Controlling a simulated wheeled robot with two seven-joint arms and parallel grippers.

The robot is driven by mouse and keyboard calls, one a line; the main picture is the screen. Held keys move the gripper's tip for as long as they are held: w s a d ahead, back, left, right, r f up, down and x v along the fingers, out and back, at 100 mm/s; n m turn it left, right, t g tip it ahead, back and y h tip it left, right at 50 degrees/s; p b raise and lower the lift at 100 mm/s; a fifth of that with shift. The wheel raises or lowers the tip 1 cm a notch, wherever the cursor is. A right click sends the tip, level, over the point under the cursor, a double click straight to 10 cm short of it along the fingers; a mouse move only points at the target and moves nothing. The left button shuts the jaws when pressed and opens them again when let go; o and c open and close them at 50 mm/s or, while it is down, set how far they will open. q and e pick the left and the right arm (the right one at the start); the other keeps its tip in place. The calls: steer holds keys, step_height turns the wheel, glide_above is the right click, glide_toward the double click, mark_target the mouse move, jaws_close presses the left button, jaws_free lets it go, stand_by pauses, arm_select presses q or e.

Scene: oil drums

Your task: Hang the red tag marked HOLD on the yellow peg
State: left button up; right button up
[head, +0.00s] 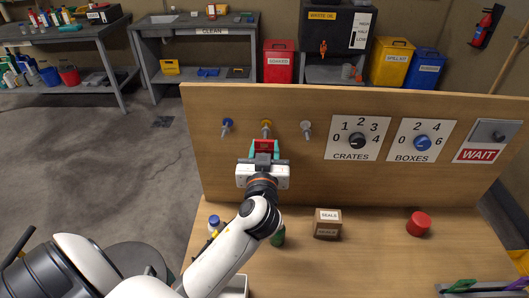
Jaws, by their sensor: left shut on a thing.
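The yellow peg (266,126) sticks out of the upright wooden board between a blue peg (227,126) and a grey peg (306,127). My left gripper (265,153) is in front of the board, just below the yellow peg in the picture. It is shut on the red tag (264,145), of which only a small red part shows between the teal fingertips. The tag's lettering is hidden. I cannot tell whether the tag touches or surrounds the peg. My right gripper is not in view.
The board (400,180) also carries the CRATES dial (357,141), BOXES dial (422,142) and WAIT sign (481,154). On the bench stand a SEALS box (327,224), a red round object (419,223) and a green item (278,236) beside my left arm.

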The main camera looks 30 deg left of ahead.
arm_select(q)
steer(key=shift+f+b+x, duration=0.15)
steer(key=shift+b+x, duration=0.05)
steer(key=shift+x, duration=1)
steer(key=shift+f+b+x, duration=0.15)
steer(key=shift+f+x, duration=0.05)
steer(key=shift+x, duration=1.05)
steer(key=o, duration=0.5)
steer(key=shift+o, duration=0.2)
steer(key=shift+o, duration=1)
steer(key=shift+o, duration=0.6)
